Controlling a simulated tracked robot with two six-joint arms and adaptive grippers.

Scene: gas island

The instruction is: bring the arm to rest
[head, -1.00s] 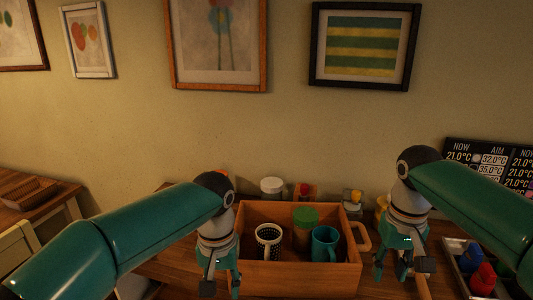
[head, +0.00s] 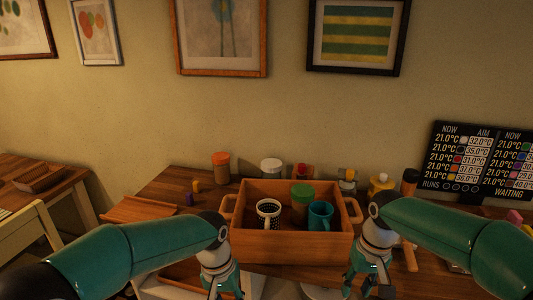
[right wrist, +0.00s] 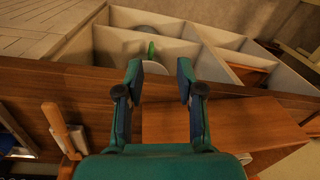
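My right gripper (right wrist: 160,80) is open and empty in the right wrist view, its two fingers apart above the wooden table edge. In the head view the right gripper (head: 365,285) hangs down at the front right of the wooden crate, partly cut off by the lower edge. My left gripper (head: 222,288) hangs at the front left of the crate, its fingertips at the bottom edge, too small and dark to tell open or shut. The wooden crate (head: 290,248) stands on the table and holds a dotted mug (head: 268,210), a green-lidded jar (head: 301,205) and a teal mug (head: 320,216).
Behind the crate stand an orange-lidded jar (head: 221,168), a white-lidded jar (head: 271,170) and a yellow container (head: 381,184). A display board (head: 470,163) stands at the right. In the right wrist view, a white divided shelf (right wrist: 150,45) lies beyond the table edge.

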